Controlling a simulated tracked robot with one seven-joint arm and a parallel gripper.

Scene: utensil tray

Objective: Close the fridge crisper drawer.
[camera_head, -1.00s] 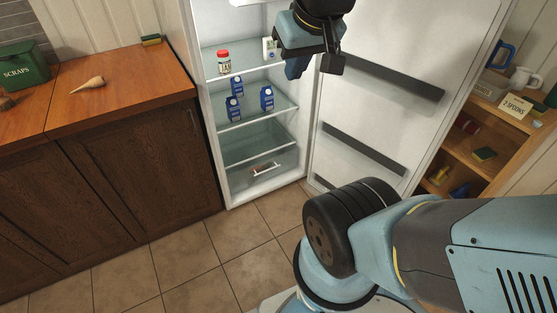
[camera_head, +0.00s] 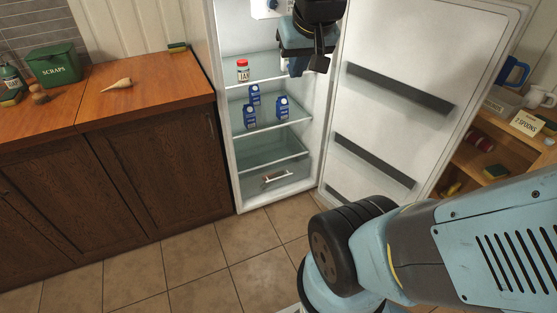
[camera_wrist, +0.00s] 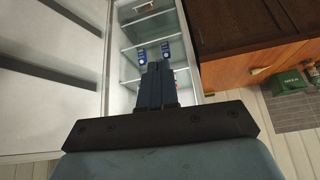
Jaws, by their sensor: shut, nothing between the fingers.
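The fridge stands open, its door (camera_head: 405,75) swung out to the right. The crisper drawer (camera_head: 262,184), clear with a pale handle (camera_head: 277,179), is at the bottom of the fridge; I cannot tell exactly how far out it sits. My gripper (camera_head: 293,68) is high in front of the upper shelves, well above the drawer, pointing down, shut and empty. In the wrist view, my gripper's dark fingers (camera_wrist: 155,82) cover part of the shelves, and the drawer's handle (camera_wrist: 143,7) is at the top edge.
A red jar (camera_head: 242,71) stands on an upper shelf and several blue cartons (camera_head: 282,107) on the one below. The wooden counter (camera_head: 150,85) is left of the fridge, an open shelf unit (camera_head: 470,160) right of the door. The tiled floor (camera_head: 200,265) in front is clear.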

